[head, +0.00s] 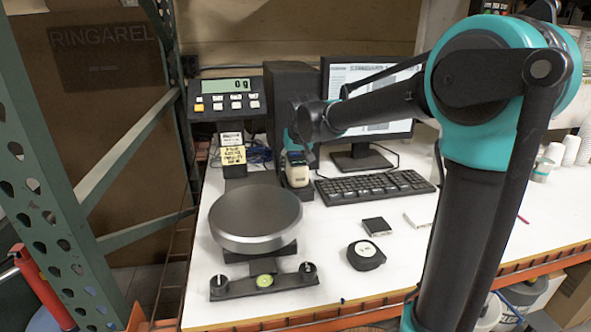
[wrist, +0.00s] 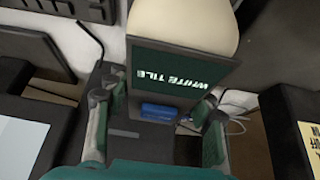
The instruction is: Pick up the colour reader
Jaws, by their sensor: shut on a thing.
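The colour reader (head: 297,173) has a cream body and stands in a dark cradle left of the keyboard. In the wrist view its cream, rounded body (wrist: 185,18) shows at the top, above a dark green panel lettered "WHITE TILE" (wrist: 180,72). My gripper (head: 299,153) comes down on the reader from above. In the wrist view its two fingers (wrist: 160,98) stand on either side below the panel, with a small blue part (wrist: 158,112) between them. It is shut on the reader. Whether the reader touches the cradle cannot be told.
A keyboard (head: 374,187) and monitor (head: 372,95) stand right of the reader. A scale with a round grey pan (head: 256,215) is in front, its display (head: 227,94) behind left. A black computer case (head: 285,100) stands behind.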

